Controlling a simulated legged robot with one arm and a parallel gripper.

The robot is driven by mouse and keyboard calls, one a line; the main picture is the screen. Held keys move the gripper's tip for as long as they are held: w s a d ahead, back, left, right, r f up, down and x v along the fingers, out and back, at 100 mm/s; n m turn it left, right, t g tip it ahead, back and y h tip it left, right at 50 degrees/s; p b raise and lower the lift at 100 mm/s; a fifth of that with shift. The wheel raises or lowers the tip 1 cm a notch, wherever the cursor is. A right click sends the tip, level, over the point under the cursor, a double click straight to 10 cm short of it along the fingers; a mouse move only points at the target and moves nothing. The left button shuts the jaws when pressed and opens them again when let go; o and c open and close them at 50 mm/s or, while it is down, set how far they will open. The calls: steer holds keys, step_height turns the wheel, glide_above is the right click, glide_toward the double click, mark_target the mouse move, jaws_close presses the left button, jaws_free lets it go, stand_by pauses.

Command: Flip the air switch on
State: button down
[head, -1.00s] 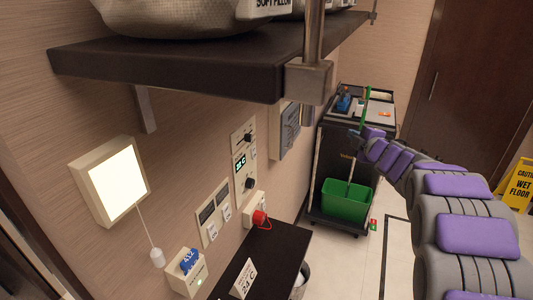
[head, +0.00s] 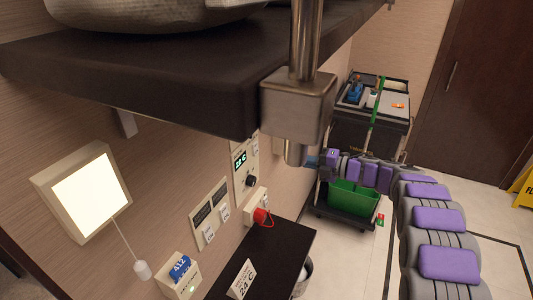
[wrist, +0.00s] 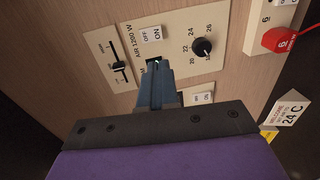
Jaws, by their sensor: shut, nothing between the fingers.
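The air switch (wrist: 151,35), marked OFF and ON beside the words AIR 1200 W, is on a cream wall panel in the wrist view. Which side is pressed is unclear. My gripper (wrist: 155,64) is shut and empty, its tips just below the switch in the picture, over the panel. Contact cannot be told. It covers part of the panel. A black dial (wrist: 202,47) with temperature numbers is right of the switch, and a slider (wrist: 119,66) is left of it. In the head view the panel (head: 245,165) is partly hidden by the shelf bracket.
A dark shelf (head: 150,80) with a metal post (head: 299,100) juts out above the panel. Below are a red plug (head: 262,215), a dark counter (head: 265,255) and a 24 C card (head: 242,279). A cleaning cart (head: 370,135) with a green bucket (head: 354,198) stands behind my arm.

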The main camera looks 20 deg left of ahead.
steer(key=shift+a, duration=0.1)
steer(key=b, duration=0.1)
glide_toward(258, 152)
steer(key=a, duration=0.5)
steer(key=shift+s+a+f, duration=0.1)
steer(key=shift+a+f, duration=0.15)
steer(key=shift+f, duration=0.15)
steer(key=shift+a, duration=0.75)
steer(key=shift+w+a, duration=0.1)
steer(key=shift+w, duration=0.1)
steer(key=shift+f, duration=0.15)
